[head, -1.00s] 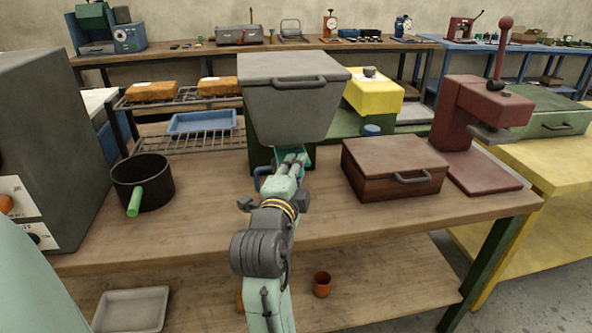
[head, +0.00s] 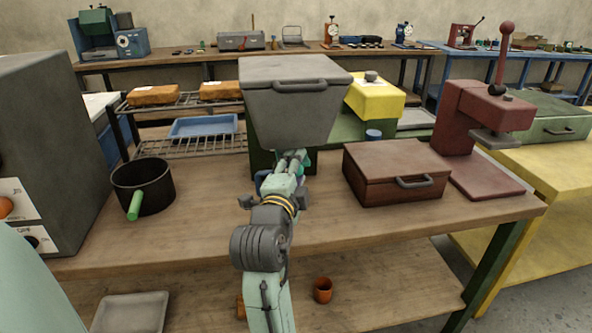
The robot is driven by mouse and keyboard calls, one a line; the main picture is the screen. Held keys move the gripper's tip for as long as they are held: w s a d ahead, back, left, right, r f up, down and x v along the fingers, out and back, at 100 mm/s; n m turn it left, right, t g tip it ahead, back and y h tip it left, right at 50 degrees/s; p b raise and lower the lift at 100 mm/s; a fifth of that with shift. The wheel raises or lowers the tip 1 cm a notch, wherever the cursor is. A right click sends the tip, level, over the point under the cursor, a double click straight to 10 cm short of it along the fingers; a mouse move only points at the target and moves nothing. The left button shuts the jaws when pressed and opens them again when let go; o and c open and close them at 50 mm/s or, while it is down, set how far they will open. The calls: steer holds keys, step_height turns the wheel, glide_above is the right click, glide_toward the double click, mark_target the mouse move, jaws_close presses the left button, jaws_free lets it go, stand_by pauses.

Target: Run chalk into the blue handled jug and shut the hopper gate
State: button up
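The grey hopper (head: 292,110) with a dark handled lid stands on a dark green stand (head: 256,160) at the middle of the wooden bench. My gripper (head: 293,160) is right under the hopper's lower front, by its outlet. The fingers blend with teal parts there, so I cannot tell whether they are open or touching the gate. The gate cannot be made out clearly. The rest of the jug is hidden behind my arm, and no chalk is visible.
A black pot (head: 143,186) with a green handle stands left. A brown box (head: 396,172) and a dark red press (head: 482,120) stand right. A wire rack (head: 190,143) is behind. The bench front (head: 370,218) is clear. An orange cup (head: 322,290) is on the lower shelf.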

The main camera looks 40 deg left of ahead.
steer(key=shift+s, duration=0.1)
steer(key=v, duration=0.7)
steer(key=shift+s+d, duration=0.1)
stand_by(3.0)
